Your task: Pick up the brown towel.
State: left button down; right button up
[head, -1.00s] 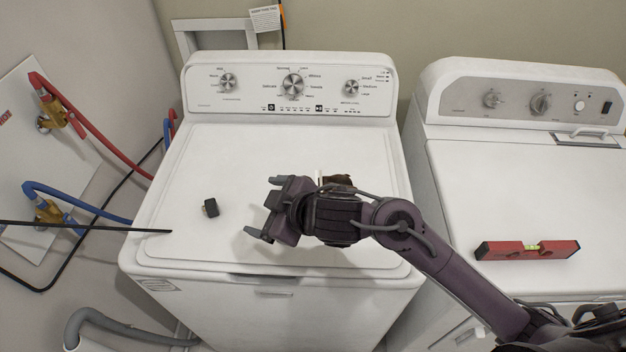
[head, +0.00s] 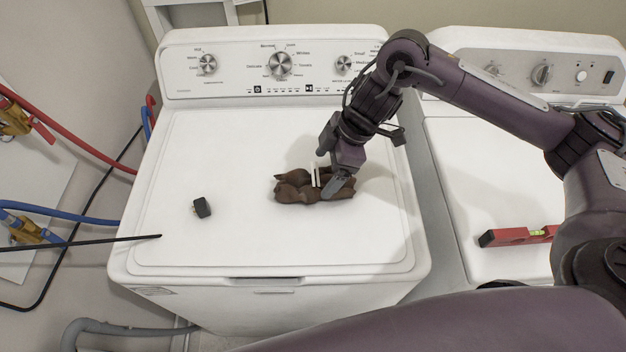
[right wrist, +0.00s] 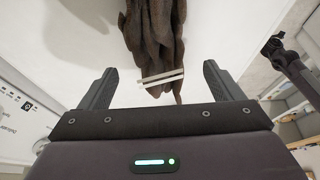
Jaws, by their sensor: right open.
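The brown towel (head: 294,190) lies crumpled on the white washer lid, right of its middle, with a narrow white strip (head: 315,174) standing out on it. My right gripper (head: 328,168) points down at the towel's right part, its fingers open. In the right wrist view the towel (right wrist: 153,35) runs from the top edge down to the space between the open fingertips (right wrist: 160,74), with a clear gap on each side. The white strips lie across its near end. Whether the fingers touch the towel or lid I cannot tell. My left gripper is out of view.
A small black block (head: 202,207) lies on the washer lid (head: 240,240), left of the towel. A red level (head: 510,236) lies on the machine to the right, partly behind my arm. Red and blue hoses run along the left wall. The lid's front is clear.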

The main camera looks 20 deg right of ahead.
aim_at(320, 174)
jog(key=p+x, duration=0.2)
jog(key=x, duration=0.2)
jog(key=shift+a+f, duration=0.2)
jog(key=shift+f, duration=0.05)
jog(key=shift+a+f, duration=0.1)
jog(key=shift+f, duration=0.2)
jog(key=shift+w, duration=0.1)
jog(key=c, duration=1.3)
jog(key=shift+o, duration=0.2)
jog(key=shift+r, duration=0.15)
notch_tip(320, 174, up, 8)
jog(key=shift+w+r+b, duration=0.1)
jog(key=shift+r+b, duration=0.15)
jog(key=shift+b, duration=0.75)
notch_tip(320, 174, up, 11)
jog(key=p, duration=0.1)
jog(key=shift+p, duration=0.4)
